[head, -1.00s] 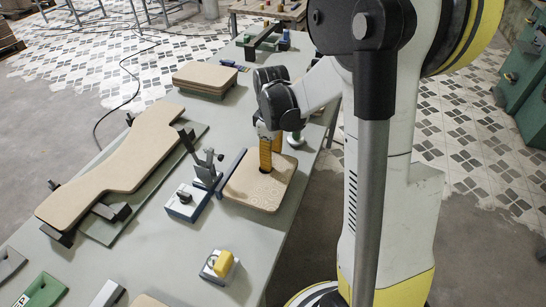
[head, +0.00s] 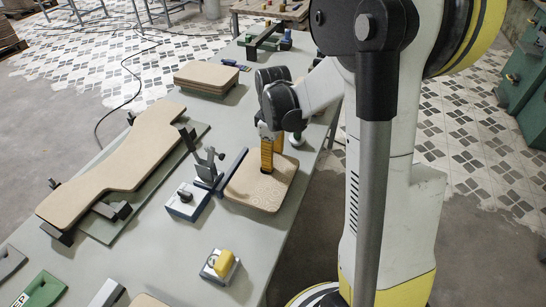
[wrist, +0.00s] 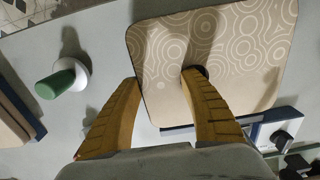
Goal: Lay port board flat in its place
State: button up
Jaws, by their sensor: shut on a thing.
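A tan board with a pale ring pattern and a dark hole, which I take as the port board (head: 260,194), lies about level by the table's right edge. It also fills the upper right of the wrist view (wrist: 240,45). My gripper (head: 266,169) is shut on its edge strip. In the wrist view, one yellow finger of my gripper (wrist: 160,77) is at the hole and the other is outside the board's edge. A blue bar (head: 231,168) runs along the board's left side. The board's underside is hidden, so I cannot tell whether it touches its support.
A long curved board (head: 115,165) lies on a fixture further left. Stacked boards (head: 206,75) lie behind. A yellow-knobbed block (head: 220,265) is in front. A green-topped knob (wrist: 57,84) stands near the gripper.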

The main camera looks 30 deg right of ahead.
jog(key=shift+w+a, duration=0.3)
jog(key=shift+w, duration=0.05)
dwell(0.6)
jog(key=o, duration=1.2)
jog(key=shift+c, duration=0.2)
jog(key=shift+r+p, duration=2.15)
jog(key=shift+r, duration=0.85)
jog(key=o, duration=0.6)
